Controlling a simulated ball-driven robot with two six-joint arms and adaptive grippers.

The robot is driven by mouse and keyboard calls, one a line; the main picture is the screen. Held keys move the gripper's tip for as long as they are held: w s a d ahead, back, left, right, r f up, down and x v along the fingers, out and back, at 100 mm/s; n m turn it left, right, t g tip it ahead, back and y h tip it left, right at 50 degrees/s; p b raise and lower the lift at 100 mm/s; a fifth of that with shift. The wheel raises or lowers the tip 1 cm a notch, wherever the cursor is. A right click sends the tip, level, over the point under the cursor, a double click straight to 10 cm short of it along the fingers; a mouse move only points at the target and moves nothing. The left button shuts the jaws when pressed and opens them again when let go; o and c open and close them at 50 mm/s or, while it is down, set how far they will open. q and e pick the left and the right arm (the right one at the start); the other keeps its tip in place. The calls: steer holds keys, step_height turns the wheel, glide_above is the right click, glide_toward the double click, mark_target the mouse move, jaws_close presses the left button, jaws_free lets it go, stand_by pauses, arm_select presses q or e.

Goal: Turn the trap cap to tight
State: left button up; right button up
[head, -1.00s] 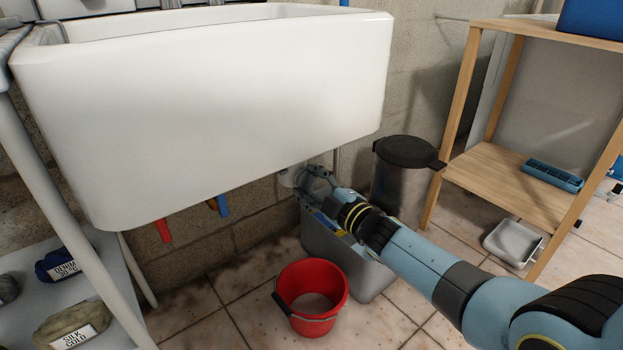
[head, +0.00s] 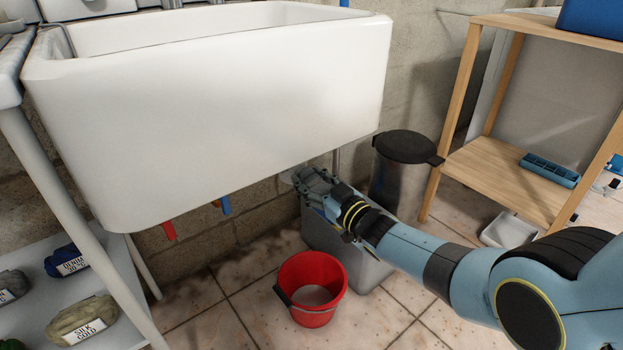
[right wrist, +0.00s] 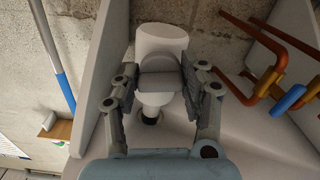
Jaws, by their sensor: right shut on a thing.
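The white trap hangs below the white sink (head: 215,120). In the right wrist view the trap body (right wrist: 160,42) is a pale cylinder, with the grey trap cap (right wrist: 160,82) in front of it. My right gripper (right wrist: 164,75) has one finger on each side of the cap and is shut on it. In the head view the right gripper (head: 308,180) reaches under the sink's lower right edge and hides most of the trap and the cap. No mark for tight can be made out. My left gripper is not in view.
A red bucket (head: 312,283) stands on the tiled floor below my arm. A grey bin (head: 345,250) is under the gripper. A black-lidded bin (head: 402,175) and a wooden shelf (head: 495,170) stand to the right. Copper pipes (right wrist: 280,60) run beside the trap.

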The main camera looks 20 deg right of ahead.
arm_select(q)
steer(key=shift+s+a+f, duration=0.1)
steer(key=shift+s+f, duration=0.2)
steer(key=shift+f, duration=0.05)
arm_select(e)
steer(key=shift+f+m, duration=0.1)
steer(key=shift+m, duration=0.9)
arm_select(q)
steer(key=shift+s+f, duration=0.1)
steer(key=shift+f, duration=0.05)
arm_select(e)
steer(key=o, duration=1.1)
steer(key=shift+o, duration=0.2)
